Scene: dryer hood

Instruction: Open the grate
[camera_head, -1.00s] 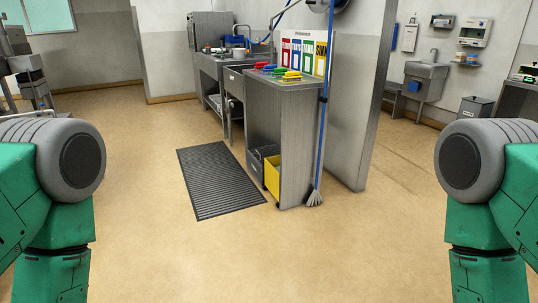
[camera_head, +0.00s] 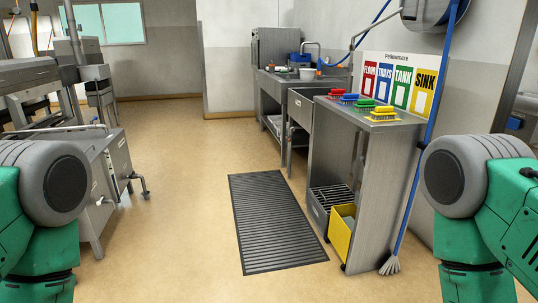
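A dark ribbed rectangular panel (camera_head: 272,222) lies flat on the floor ahead, slightly right of the lower middle. It could be a grate or a mat; I cannot tell which. Parts of my two green and grey arms show at the left and right edges. Neither gripper is in view.
A metal stand (camera_head: 385,165) with coloured brushes (camera_head: 362,107) is right of the panel, with a yellow bin (camera_head: 341,232) in its base and a blue-handled mop (camera_head: 391,262) beside it. A metal sink (camera_head: 284,84) stands behind. Steel equipment (camera_head: 88,178) is at left. Floor between is clear.

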